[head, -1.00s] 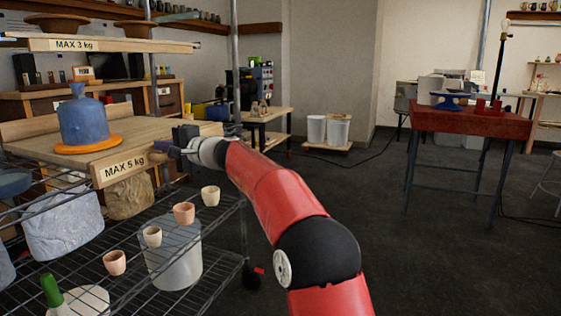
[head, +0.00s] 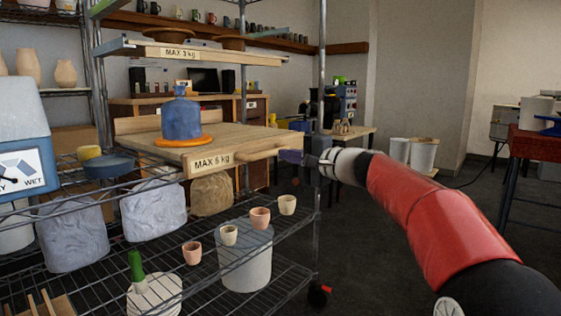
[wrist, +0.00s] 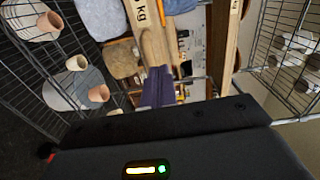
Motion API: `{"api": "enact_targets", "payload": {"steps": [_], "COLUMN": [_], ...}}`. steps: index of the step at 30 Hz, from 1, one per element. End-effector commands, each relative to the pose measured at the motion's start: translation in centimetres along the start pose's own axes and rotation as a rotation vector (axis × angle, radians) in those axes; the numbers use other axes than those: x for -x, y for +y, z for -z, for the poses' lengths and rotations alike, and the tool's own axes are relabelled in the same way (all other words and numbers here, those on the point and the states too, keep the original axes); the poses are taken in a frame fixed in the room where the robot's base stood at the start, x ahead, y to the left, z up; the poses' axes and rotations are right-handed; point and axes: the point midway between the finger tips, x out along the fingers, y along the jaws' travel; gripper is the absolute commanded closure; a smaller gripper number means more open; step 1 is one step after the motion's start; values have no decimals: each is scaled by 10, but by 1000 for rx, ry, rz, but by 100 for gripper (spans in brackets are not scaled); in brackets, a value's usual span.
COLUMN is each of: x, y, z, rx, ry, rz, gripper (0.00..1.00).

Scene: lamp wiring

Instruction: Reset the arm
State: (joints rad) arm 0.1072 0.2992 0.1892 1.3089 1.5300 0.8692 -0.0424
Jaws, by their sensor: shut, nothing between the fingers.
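My gripper (head: 290,156) is at the end of my red arm, beside the front right corner of the pale wooden board (head: 240,140) on the rack. Its purple fingers (wrist: 158,88) are together and empty in the wrist view, pointing along the board's edge. I cannot tell whether they touch the board. My arm reaches in from the lower right of the head view, bent at a black joint. A blue jug-like vessel (head: 181,119) stands upright on an orange disc (head: 184,141) on the board.
The wire rack (head: 290,235) is close to my gripper, with an upright post (head: 322,80) right by it. Several small cups (head: 260,217) and a bucket (head: 245,260) are on and below its lower shelf. Floor (head: 360,240) is open to the right.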

Motion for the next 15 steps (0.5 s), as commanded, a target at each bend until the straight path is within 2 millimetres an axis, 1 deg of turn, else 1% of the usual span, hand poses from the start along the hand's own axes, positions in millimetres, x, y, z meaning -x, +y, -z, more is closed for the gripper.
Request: {"api": "enact_targets", "payload": {"steps": [2,5,8,9,11,12,14,15], "x": [8,27,62,80,110,131,165,188], "y": [1,11,34,46,65,78,98,111], "z": [-12,-39,-76,-90,-110,-122,-140,-151], "rx": [30,110,224,274,344,390,458,502], "ry": [-3,-8,-15,-17,-21,-24,-30,-35], "rz": [-41,-157,-334,-412,-526,-601,-712,-783], "gripper": [100,100,100,100,100,100,100,100]}}
